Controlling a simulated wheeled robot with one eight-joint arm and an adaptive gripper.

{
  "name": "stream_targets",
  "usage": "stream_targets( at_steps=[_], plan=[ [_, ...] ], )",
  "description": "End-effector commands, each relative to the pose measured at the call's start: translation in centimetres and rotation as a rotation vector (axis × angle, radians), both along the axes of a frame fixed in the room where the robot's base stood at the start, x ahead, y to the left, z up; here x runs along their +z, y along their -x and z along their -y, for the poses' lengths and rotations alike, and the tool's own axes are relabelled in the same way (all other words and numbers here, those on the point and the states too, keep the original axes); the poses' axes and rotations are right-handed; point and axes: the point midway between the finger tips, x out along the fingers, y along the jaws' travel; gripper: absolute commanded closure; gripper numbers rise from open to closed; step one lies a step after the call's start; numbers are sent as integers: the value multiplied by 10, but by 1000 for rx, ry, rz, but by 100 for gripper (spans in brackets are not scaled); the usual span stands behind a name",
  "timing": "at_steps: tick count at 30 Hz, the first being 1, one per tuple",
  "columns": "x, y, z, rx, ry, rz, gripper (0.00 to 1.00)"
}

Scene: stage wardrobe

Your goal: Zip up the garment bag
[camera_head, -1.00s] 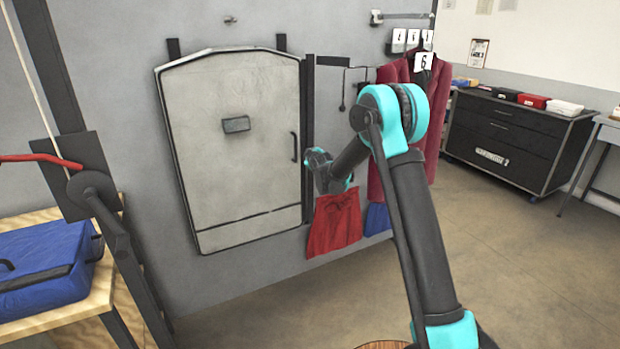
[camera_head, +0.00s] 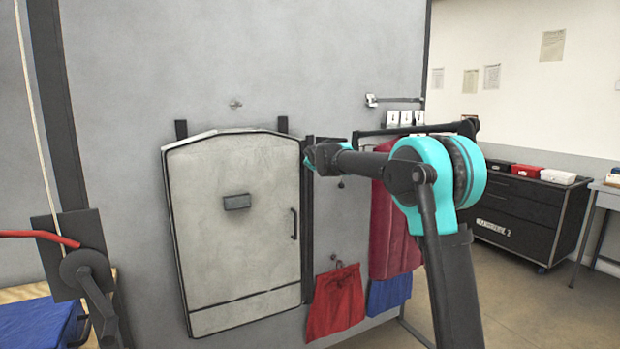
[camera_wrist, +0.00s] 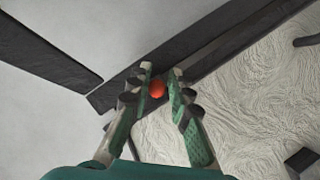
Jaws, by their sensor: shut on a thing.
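The garment bag (camera_head: 235,265) is a pale grey upright panel with black edging, hanging on the grey wall. A dark strip (camera_head: 308,240) runs up its right edge. My gripper (camera_head: 309,158) is at the upper right corner of the bag, at the strip's top end. In the wrist view, my gripper (camera_wrist: 160,86) is shut on a small orange-red pull (camera_wrist: 157,89) over the dark strip (camera_wrist: 205,55). The bag's wrinkled pale cloth (camera_wrist: 245,95) lies to the right. Whether the strip's edges are joined is unclear.
A red cloth bag (camera_head: 337,302) hangs low to the right of the garment bag. A dark red garment (camera_head: 395,235) hangs behind my arm. A black drawer chest (camera_head: 525,215) stands at the right. A red handle (camera_head: 40,236) juts in at the left.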

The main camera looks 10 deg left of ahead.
Motion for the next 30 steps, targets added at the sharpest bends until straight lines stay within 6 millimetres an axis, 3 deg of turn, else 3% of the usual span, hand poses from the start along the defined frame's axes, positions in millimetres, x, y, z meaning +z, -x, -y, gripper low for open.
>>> stream_targets(
  at_steps=[6, 17, 18, 22, 30],
  plan=[
    [18, -1, -1, 1, -3, 3, 100],
    [22, 0, -2, 4, -6, 5, 100],
    [22, 0, -2, 4, -6, 5, 82],
    [22, 1, -3, 4, -6, 5, 66],
    [20, 2, -2, 2, -4, 2, 63]
  ],
)
